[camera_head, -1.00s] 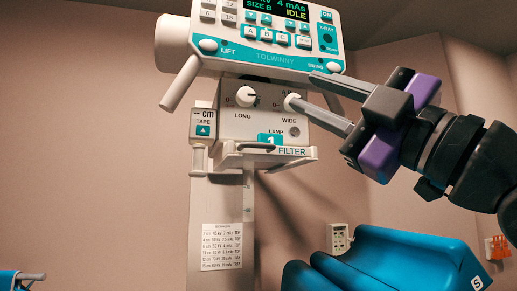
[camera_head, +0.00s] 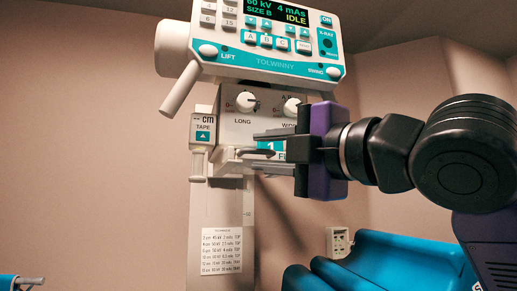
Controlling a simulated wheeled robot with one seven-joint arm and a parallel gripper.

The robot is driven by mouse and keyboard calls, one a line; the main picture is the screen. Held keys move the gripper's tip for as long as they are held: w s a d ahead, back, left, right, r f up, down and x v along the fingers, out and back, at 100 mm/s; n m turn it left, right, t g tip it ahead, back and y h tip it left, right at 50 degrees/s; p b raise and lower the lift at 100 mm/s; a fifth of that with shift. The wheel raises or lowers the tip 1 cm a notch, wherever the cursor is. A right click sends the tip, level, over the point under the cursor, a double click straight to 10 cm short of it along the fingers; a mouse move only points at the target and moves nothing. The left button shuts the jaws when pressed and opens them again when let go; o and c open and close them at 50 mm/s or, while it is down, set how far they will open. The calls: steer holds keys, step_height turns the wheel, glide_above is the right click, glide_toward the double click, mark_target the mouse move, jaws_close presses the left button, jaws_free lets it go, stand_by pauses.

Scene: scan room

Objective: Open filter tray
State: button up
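The filter tray (camera_head: 228,166) is the pale ledge with a handle bar at the bottom of the grey collimator box (camera_head: 231,128). Its FILTER label is mostly hidden behind my gripper. My gripper (camera_head: 254,150) comes in from the right with its two grey fingers pointing left, one above the other. The fingers are apart, and the gripper is open. The upper finger crosses the front of the box just above the tray; the lower one overlaps the tray and its bar. The bar shows between the fingers in the picture; contact cannot be told.
The control head (camera_head: 262,60) with side handles is directly above the box, with two knobs below it. A tape unit (camera_head: 202,130) hangs at the left. A column with a paper chart (camera_head: 221,251) stands below. Teal cushions (camera_head: 400,262) lie at lower right.

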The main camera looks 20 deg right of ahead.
steer(key=shift+x, duration=1.15)
steer(key=c, duration=0.7)
steer(key=shift+r, duration=0.1)
jaws_close()
